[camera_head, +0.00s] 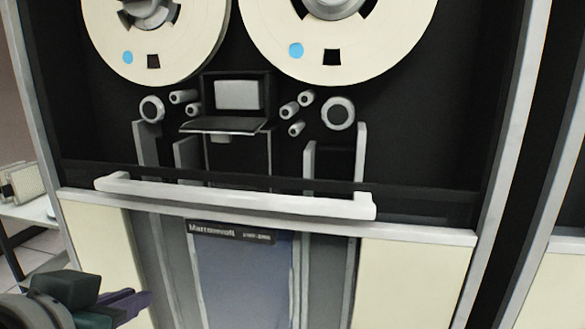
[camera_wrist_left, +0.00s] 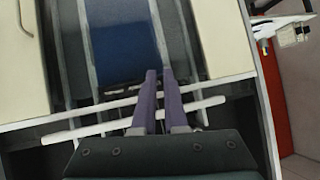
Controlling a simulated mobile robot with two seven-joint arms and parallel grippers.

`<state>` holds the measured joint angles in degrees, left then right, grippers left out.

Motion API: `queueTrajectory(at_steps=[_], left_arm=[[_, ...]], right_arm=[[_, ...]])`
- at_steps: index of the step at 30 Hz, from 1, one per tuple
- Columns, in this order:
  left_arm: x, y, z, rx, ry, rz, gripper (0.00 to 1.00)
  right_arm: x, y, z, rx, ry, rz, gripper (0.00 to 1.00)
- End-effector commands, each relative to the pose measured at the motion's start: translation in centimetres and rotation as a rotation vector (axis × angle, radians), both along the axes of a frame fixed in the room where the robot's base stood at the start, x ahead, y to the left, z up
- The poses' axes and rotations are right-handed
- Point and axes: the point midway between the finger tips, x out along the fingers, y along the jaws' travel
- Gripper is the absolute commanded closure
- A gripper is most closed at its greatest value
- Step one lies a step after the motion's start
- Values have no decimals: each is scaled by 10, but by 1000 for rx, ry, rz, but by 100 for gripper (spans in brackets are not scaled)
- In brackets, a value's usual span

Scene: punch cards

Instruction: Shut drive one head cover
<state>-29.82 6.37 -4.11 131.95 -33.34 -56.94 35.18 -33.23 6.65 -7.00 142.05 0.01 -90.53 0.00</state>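The head cover (camera_head: 224,125) is a dark flap in the middle of the tape drive, below and between the two reels. It stands folded down, sticking out roughly level, and the grey head block (camera_head: 238,95) behind it is exposed. My left gripper (camera_head: 146,299) is at the lower left in the head view, in front of the cream lower panel, well below and left of the cover. In the left wrist view its purple fingers (camera_wrist_left: 160,72) are narrowly apart with nothing between them. The cover cannot be made out in that view. My right gripper is not in view.
A white horizontal handle bar (camera_head: 235,195) crosses the drive's front below the cover. Two cream reels (camera_head: 335,70) hang above, with rollers (camera_head: 338,113) beside the head. A side table (camera_head: 25,212) stands at the left. The space before the drive looks clear.

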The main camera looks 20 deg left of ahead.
Motion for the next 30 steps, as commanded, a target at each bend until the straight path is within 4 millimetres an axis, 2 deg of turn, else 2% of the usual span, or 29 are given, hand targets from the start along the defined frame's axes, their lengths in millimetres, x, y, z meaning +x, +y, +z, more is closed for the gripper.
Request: queueTrajectory(at_steps=[1,4,6,9,15,20,30], left_arm=[[12,8,22,26,-103,17,90],[37,11,63,69,-330,-5,90],[51,4,85,80,-454,-64,90],[63,-11,101,76,-551,-155,90],[71,-23,107,63,-596,-226,90],[82,-21,108,64,-598,-225,90],[119,-11,109,66,-598,-223,90]], right_arm=[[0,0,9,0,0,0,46],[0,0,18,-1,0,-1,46],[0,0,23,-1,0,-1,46],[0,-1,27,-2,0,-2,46],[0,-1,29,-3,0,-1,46],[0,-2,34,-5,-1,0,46],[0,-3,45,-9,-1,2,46]])
